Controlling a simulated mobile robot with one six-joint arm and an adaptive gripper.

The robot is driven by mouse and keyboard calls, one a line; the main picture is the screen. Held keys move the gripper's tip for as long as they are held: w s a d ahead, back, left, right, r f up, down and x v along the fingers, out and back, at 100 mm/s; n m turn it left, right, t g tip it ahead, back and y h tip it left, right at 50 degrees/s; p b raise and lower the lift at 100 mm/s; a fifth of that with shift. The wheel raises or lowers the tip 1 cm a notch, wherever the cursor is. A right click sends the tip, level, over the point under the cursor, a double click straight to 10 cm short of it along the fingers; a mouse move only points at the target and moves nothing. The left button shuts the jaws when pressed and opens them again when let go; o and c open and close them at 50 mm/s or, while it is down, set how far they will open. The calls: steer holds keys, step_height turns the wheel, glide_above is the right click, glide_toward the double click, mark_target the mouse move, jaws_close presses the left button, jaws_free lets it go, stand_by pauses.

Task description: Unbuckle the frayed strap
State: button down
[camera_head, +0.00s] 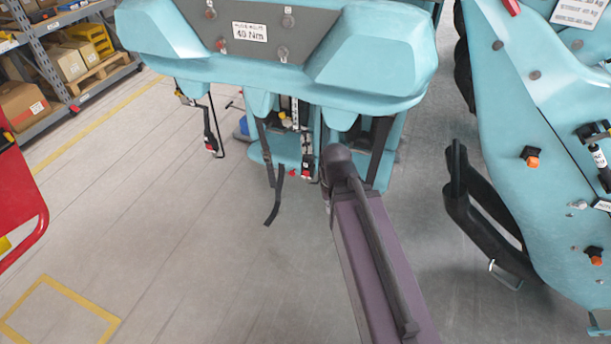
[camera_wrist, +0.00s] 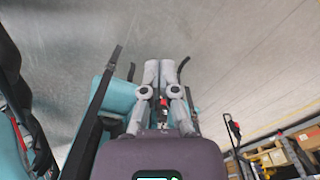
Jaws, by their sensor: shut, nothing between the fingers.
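A dark strap (camera_head: 275,195) hangs from the turquoise coaster car (camera_head: 270,60), its loose tail angled over the floor. I cannot make out fraying. A second dark strap (camera_head: 379,150) hangs further right. Small red parts (camera_head: 307,172) show low between them; I cannot tell which is the buckle. My gripper (camera_wrist: 159,70) is shut and empty in the wrist view, its grey fingertips together. A dark strap (camera_wrist: 98,105) runs to its left, apart from the fingers. A red part (camera_wrist: 163,103) shows between the finger linkages. In the head view my arm hides the gripper.
Another turquoise car part (camera_head: 540,130) with dark curved bars stands on the right. A red frame (camera_head: 18,190) is at the left edge. Shelves with boxes (camera_head: 65,60) stand at the back left. The floor left of my arm is clear.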

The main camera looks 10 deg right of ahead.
mark_target(306, 173)
steer(key=w+a+f+t+y+b, duration=0.35)
steer(key=w+f+b, duration=0.55)
steer(key=b, duration=0.3)
steer(key=w+a+f+t+y+b, duration=0.2)
steer(key=w+a+f+t+b, duration=0.2)
steer(key=w+f+b, duration=0.7)
steer(key=w+d+f+m+t+h+b, duration=0.1)
steer(key=w+f+m+t+b, duration=0.3)
steer(key=b, duration=1.9)
steer(key=w+d+f+t, duration=0.1)
steer(key=w+f+t, duration=0.3)
steer(key=w, duration=0.5)
step_height(306, 173, down, 3)
steer(key=shift+r, duration=0.2)
steer(key=shift+w, duration=0.1)
steer(key=w+d, duration=0.4)
steer(key=w, duration=0.3)
steer(key=shift+w+d, duration=0.15)
steer(key=shift+d, duration=0.05)
steer(key=shift+w, duration=0.1)
